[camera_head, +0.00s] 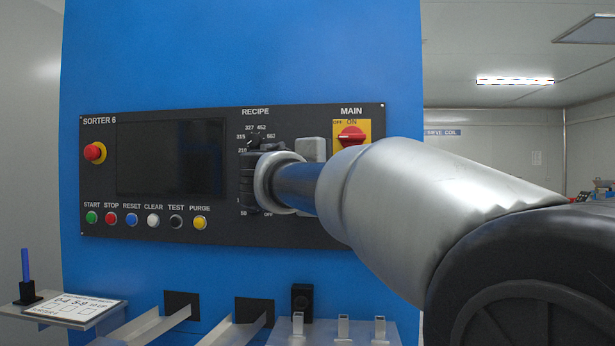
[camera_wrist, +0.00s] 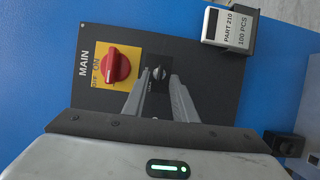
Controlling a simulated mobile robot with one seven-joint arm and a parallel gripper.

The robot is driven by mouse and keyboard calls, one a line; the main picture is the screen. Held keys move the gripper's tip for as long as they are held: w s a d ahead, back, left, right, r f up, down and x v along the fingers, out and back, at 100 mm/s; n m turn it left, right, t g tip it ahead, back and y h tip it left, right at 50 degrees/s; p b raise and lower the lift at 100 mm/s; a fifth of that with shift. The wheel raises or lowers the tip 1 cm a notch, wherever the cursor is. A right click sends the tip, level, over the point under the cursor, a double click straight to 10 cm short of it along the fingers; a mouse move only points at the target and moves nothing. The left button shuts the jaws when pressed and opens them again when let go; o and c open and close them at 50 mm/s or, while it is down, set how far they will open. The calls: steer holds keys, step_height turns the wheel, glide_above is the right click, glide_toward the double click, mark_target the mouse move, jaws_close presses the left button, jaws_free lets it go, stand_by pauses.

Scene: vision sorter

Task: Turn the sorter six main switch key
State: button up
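The red rotary main switch (camera_head: 351,136) sits on a yellow plate marked OFF and ON, at the panel's upper right in the head view. It also shows in the wrist view (camera_wrist: 116,66), left of my fingers. In the head view my arm hides the small switch and fingers.
The black control panel (camera_head: 100,180) carries a red emergency button (camera_head: 95,152), a dark screen (camera_head: 170,158) and a row of coloured buttons. A box labelled PART 210 (camera_wrist: 229,26) sticks out beside the panel. Below are metal chutes (camera_head: 148,327) and a small shelf with a card.

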steer(key=p+v, duration=0.1)
steer(key=v, duration=1.5)
steer(key=s+d+f+m+g+y, duration=0.2)
steer(key=s+d+f+g, duration=0.2)
steer(key=d+f, duration=0.45)
steer(key=s+d+f+m+g+y, duration=0.1)
steer(key=s+d+f+m+g, duration=0.3)
steer(key=f, duration=0.7)
steer(key=s+f+m+g+y, duration=0.1)
steer(key=s+f+m+y, duration=0.45)
steer(key=s+f, duration=0.75)
step_height(320, 180, up, 24)
steer(key=a+y+p, duration=0.1)
steer(key=p, duration=2.5)
steer(key=shift+p, duration=0.35)
